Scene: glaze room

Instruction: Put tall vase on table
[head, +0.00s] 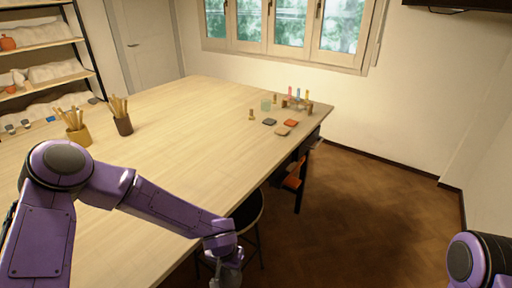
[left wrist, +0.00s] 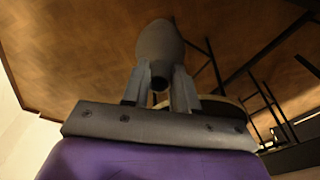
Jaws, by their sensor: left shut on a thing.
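A grey vase (left wrist: 160,42) with a rounded body and a narrow dark-mouthed neck is held between the two fingers of my left gripper (left wrist: 160,84) in the left wrist view. The neck end points toward the wrist camera. In the head view my left gripper (head: 226,263) is low at the bottom edge, beyond the near edge of the table (head: 190,130), over the floor side; the vase is barely visible there. The wooden table top is wide and mostly bare. My right gripper is not in view; only part of my right arm shows at lower right.
A dark stool (head: 247,212) stands beside the table's edge, close to my left gripper. Two brush pots (head: 77,134) (head: 123,125) stand at the table's left. Small jars, bottles and tiles (head: 290,123) cluster at the far right corner. The table's middle is clear.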

